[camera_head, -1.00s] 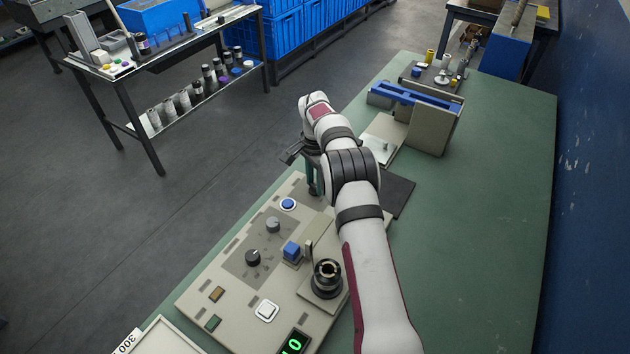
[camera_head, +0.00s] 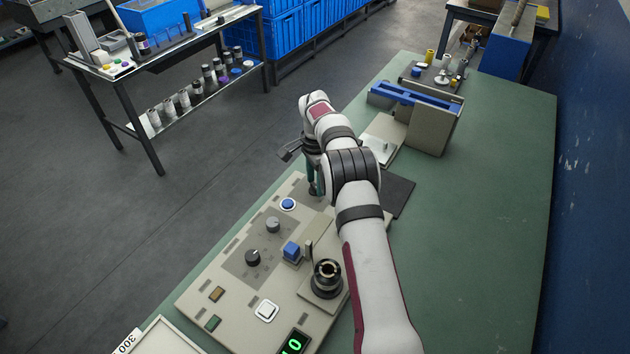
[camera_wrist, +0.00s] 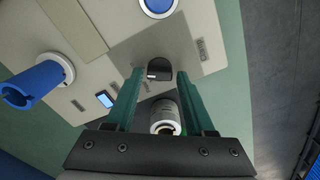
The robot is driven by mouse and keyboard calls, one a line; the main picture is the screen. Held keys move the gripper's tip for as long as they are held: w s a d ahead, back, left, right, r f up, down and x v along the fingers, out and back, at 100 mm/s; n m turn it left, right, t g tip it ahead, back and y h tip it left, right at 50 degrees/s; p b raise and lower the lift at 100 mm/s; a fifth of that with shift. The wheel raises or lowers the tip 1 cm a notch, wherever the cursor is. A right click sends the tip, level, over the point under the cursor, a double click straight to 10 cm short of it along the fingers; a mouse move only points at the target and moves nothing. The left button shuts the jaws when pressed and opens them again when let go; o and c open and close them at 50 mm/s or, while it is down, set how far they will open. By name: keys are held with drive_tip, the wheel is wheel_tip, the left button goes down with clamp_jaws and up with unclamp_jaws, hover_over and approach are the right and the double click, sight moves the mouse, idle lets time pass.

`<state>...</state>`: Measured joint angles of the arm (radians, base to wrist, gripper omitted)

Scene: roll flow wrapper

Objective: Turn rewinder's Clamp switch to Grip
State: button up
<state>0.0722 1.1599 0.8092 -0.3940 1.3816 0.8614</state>
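A small dark switch (camera_wrist: 160,69) with a pale mark sits on the beige panel in the wrist view, between and beyond my fingertips. Contact cannot be told. In the head view my gripper (camera_head: 313,188) points down at the far end of the beige control panel (camera_head: 225,310), and my arm hides the switch there.
A blue button (camera_head: 288,204) and two knobs (camera_head: 272,225) lie nearer on the panel. A blue spindle (camera_wrist: 33,86) and a grey cylinder (camera_wrist: 165,117) show in the wrist view. A blue-topped block (camera_head: 430,125) stands farther back. The green table (camera_head: 490,210) is clear at right.

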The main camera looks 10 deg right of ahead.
sight(315, 185)
drive_tip(key=shift+o, duration=0.8)
wheel_tip(315, 185, up, 16)
drive_tip(key=shift+f, duration=0.15)
